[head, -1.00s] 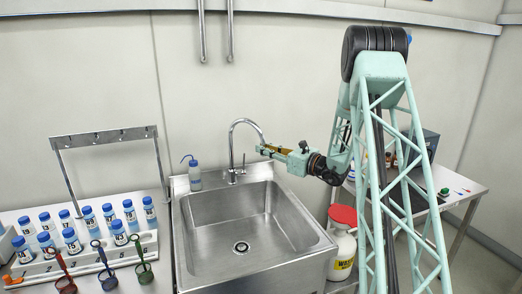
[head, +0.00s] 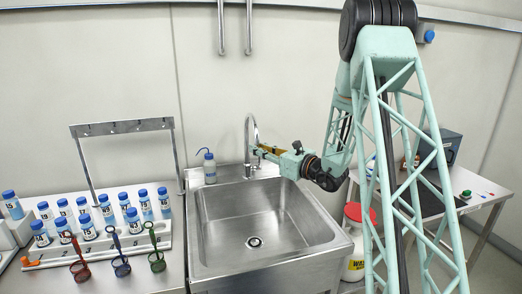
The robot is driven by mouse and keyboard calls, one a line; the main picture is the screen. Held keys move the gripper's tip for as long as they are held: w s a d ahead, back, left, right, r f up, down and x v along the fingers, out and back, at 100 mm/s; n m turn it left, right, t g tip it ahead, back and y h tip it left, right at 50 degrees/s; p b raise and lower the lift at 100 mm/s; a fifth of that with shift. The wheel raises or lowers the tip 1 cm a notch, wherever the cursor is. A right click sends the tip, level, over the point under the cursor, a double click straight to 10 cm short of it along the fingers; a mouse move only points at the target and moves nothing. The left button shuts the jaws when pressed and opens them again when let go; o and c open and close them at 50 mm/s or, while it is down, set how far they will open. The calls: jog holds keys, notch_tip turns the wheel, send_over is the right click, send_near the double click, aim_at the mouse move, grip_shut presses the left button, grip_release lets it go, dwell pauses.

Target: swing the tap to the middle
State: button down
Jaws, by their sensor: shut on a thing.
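The tap (head: 247,135) is a thin chrome gooseneck at the back edge of the steel sink (head: 218,232). Its spout now shows nearly edge-on, pointing toward the front over the basin. My gripper (head: 258,151) reaches in from the right and is shut on the tap's spout near its end. The fingertips are small here, so the exact contact is hard to see. The basin below is empty, with a round drain in its floor.
A blue-capped wash bottle (head: 209,168) stands at the sink's back left corner, close to the tap. Several blue-capped bottles (head: 104,208) and a metal rack (head: 122,127) are on the left bench. A red-lidded container (head: 357,212) stands right of the sink.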

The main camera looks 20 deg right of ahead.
dwell(0.3)
jog(key=c, duration=2.6)
grip_release()
jog(key=shift+s, duration=0.15)
jog(key=v, duration=1.1)
jog(key=shift+s+d, duration=0.15)
jog(key=shift+s, duration=0.2)
